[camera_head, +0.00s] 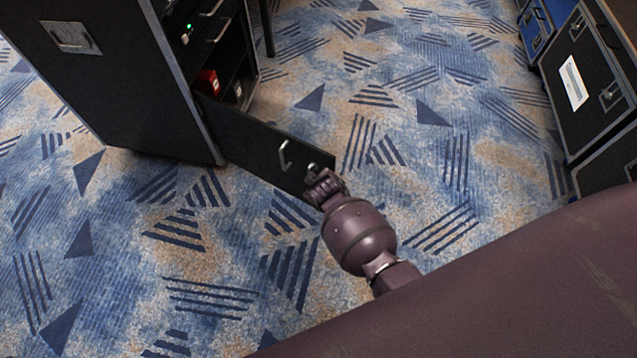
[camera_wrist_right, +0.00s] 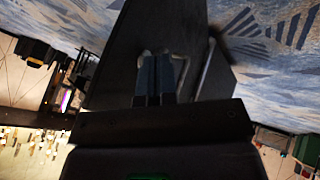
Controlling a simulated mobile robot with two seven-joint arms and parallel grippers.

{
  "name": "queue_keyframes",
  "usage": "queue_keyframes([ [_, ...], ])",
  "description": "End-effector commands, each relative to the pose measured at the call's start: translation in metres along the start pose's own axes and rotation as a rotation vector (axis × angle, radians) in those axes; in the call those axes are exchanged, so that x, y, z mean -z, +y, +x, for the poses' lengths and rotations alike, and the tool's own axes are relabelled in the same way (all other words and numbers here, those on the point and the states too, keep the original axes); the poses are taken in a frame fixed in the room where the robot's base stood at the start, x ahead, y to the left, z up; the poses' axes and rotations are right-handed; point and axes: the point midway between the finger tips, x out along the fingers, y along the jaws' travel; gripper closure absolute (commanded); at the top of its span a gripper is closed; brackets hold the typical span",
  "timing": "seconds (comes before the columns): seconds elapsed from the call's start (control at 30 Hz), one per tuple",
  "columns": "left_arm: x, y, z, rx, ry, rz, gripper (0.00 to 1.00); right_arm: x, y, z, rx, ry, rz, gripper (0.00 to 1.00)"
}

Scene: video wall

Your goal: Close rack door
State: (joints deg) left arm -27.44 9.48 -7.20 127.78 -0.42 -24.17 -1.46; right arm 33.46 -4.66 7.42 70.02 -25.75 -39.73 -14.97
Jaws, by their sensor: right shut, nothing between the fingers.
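The black rack (camera_head: 125,70) stands at the upper left of the head view. Its low door (camera_head: 255,143) is open and sticks out from the rack's front toward the lower right. A silver handle (camera_head: 284,155) sits on the door's face. My right gripper (camera_head: 318,180) is at the door's free end, beyond the handle; I cannot tell whether it touches. In the right wrist view my right gripper (camera_wrist_right: 154,85) has its fingers together and empty, in front of the dark door panel (camera_wrist_right: 150,25). My left gripper is out of view.
Inside the open rack are a green light, silver handles and a red item (camera_head: 207,82). Black flight cases (camera_head: 590,85) and a blue case (camera_head: 537,25) stand at the right. Patterned blue carpet (camera_head: 400,120) lies clear between them and the rack.

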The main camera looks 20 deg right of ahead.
Motion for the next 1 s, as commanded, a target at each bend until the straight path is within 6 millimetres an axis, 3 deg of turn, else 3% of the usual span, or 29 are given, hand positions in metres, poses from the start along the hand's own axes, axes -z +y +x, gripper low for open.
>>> queue_keyframes([
  [0.03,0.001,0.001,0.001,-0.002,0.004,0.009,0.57,-0.004,0.003,0.008,0.001,-0.006,-0.002,1.00],
  [0.3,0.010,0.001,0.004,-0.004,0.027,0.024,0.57,0.000,0.032,0.018,-0.001,0.001,0.001,1.00],
  [1.0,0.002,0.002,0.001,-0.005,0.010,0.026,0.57,-0.001,0.045,0.023,0.007,0.011,-0.020,1.00],
])
